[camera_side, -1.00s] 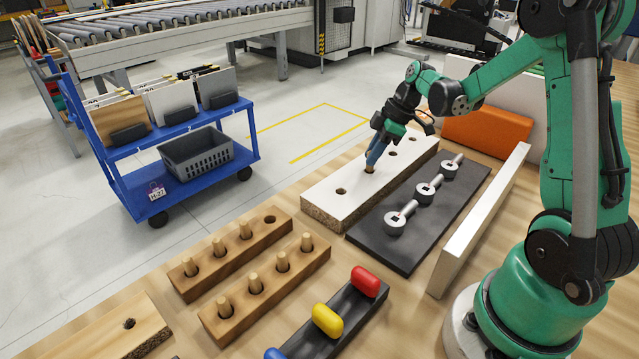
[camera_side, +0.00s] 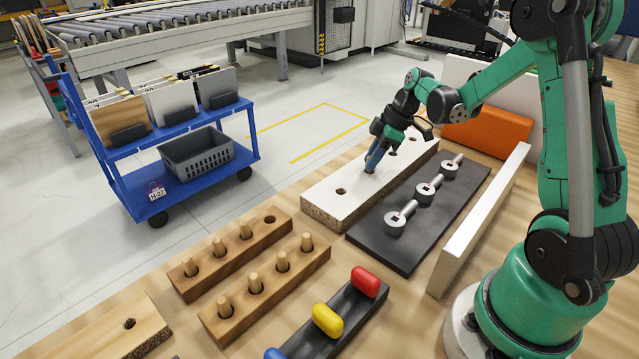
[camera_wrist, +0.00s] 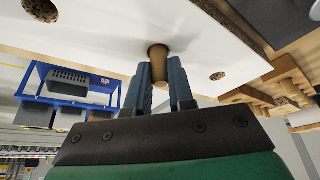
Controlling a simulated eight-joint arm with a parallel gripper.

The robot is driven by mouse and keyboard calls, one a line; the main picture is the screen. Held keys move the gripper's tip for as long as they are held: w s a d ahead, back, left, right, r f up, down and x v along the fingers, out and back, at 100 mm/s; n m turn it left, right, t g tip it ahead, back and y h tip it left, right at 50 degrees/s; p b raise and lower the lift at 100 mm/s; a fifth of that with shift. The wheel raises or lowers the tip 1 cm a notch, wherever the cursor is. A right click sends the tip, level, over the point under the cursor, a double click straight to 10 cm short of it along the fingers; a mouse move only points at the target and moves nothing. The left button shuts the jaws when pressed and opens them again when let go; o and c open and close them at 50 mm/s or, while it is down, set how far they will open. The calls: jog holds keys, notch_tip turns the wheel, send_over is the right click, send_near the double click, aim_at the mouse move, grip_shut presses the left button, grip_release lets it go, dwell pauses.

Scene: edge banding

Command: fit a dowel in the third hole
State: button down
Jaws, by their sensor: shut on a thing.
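A white-topped board (camera_side: 325,203) with a row of holes lies on the table. My gripper (camera_side: 371,166) is over one of its middle holes, its blue fingers pointing down close to the board's top. In the wrist view, the fingers (camera_wrist: 163,90) are shut on a wooden dowel (camera_wrist: 176,84). The dowel's far end meets the dark hole (camera_wrist: 157,51) and appears to enter it; how deep is hidden. An open hole (camera_side: 341,191) shows on the near side, and another (camera_side: 414,139) towards the far end.
Two wooden racks stand to the left, the farther (camera_side: 226,253) and the nearer (camera_side: 268,288), holding several dowels. A dark plate (camera_side: 410,250) with metal fittings lies right beside the board. A white upright strip (camera_side: 480,220) and an orange block (camera_side: 490,134) stand beyond it.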

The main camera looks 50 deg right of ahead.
jog(key=shift+f, duration=0.35)
dwell(0.3)
jog(key=c, duration=0.7)
grip_release()
jog(key=shift+r, duration=2.5)
jog(key=s+a+r+m+t+h, duration=0.1)
jog(key=s+a+m, duration=0.1)
jog(key=a, duration=0.3)
jog(key=s+a+r+m+t+h, duration=0.1)
jog(key=s+a+r+m, duration=0.1)
jog(key=a, duration=0.4)
jog(key=s+a+r+m+t+h, duration=0.1)
jog(key=s+a+r+m+t, duration=0.1)
jog(key=s+a+m, duration=0.1)
jog(key=shift+a+m, duration=0.7)
jog(key=shift+a, duration=0.45)
